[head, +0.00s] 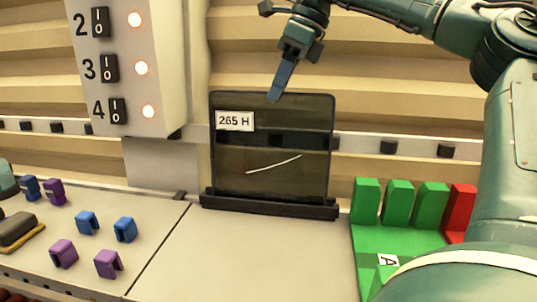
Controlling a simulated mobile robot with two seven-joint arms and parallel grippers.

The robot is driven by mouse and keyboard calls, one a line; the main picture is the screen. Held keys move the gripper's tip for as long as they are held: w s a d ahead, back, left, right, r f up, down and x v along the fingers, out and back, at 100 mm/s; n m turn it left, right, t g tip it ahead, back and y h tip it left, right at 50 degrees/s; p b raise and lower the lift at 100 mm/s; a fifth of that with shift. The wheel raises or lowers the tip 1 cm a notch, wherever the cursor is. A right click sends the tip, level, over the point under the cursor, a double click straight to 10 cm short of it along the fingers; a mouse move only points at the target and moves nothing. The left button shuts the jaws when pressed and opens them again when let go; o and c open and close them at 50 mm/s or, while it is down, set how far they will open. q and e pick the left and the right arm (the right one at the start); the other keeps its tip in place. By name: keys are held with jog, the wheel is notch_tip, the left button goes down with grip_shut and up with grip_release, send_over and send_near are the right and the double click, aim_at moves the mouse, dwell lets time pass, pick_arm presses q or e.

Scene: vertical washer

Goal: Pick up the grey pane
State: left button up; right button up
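The grey pane (240,155) is a dark, see-through sheet with a white label "265 H" and a pale scratch-like line. It stands upright in a black slotted holder (268,208) at the back of the bench. My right gripper (274,97) points down at the pane's top edge from above, a little right of the label. Its blue fingers overlap in this view, so I cannot tell whether they are open or touching the pane.
Green blocks (398,203) and a red block (459,210) stand at the right, partly behind my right arm. Blue and purple clips (108,264) lie at the left. A switch panel (125,60) hangs at the upper left. The bench before the holder is clear.

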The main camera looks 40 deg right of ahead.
aim_at(269, 116)
jog(key=shift+x, duration=2.4)
jog(key=shift+s+f, duration=0.1)
jog(key=shift+f, duration=0.1)
jog(key=shift+c, duration=0.3)
grip_shut()
jog(key=shift+r, duration=0.15)
